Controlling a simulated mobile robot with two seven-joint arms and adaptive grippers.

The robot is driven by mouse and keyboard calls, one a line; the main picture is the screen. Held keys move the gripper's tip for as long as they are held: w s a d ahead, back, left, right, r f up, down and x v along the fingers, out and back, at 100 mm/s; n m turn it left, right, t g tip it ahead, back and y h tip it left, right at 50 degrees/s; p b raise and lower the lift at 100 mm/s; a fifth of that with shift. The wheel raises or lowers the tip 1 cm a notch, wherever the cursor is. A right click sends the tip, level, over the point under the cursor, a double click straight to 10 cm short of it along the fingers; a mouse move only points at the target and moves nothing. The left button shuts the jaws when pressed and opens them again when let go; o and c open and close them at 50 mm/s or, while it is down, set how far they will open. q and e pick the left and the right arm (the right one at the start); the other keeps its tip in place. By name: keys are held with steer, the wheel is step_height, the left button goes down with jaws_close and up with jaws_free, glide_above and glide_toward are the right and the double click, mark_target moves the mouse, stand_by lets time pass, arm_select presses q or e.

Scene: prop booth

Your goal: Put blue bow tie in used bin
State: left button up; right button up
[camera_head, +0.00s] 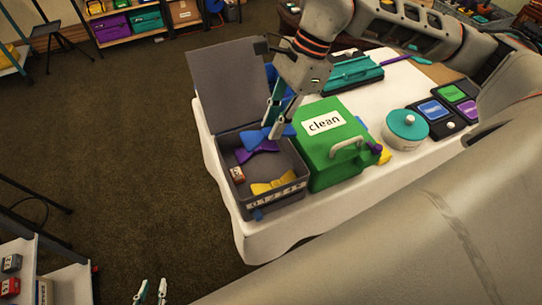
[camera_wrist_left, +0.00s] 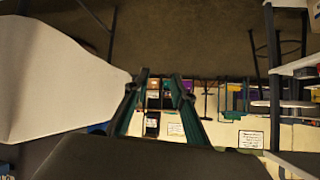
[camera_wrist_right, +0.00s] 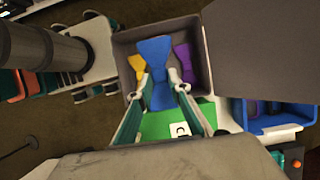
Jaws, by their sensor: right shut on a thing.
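The blue bow tie (camera_head: 253,138) is between the fingertips of my right gripper (camera_head: 270,130), just above or inside an open grey box (camera_head: 236,196). The right wrist view shows the blue bow tie (camera_wrist_right: 153,50) running lengthwise out from between the fingers. In the box lie a purple bow tie (camera_head: 243,155) and a yellow bow tie (camera_head: 272,186). The marking on the box front is too small to read surely; no "used" label is legible. My left gripper (camera_head: 151,292) is open and empty, low over the floor, away from the table.
A green box (camera_head: 335,165) labelled "clean", with a handle, stands right beside the grey box. The grey lid (camera_head: 225,80) stands raised behind. A blue bin (camera_wrist_right: 285,116) shows in the right wrist view. A teal-lidded pot (camera_head: 406,124) stands to the right. A shelf (camera_head: 65,285) is at bottom left.

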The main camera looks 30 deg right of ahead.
glide_above(268, 167)
steer(key=d, duration=0.2)
steer(key=f, duration=0.7)
steer(key=shift+s+a+f, duration=0.15)
steer(key=shift+a+f, duration=0.1)
steer(key=shift+f, duration=0.55)
step_height(268, 167, down, 4)
steer(key=shift+f, duration=0.15)
arm_select(q)
steer(key=shift+w+r, duration=0.1)
steer(key=shift+w, duration=0.3)
arm_select(e)
steer(key=o, duration=1)
arm_select(q)
steer(key=shift+a, duration=0.1)
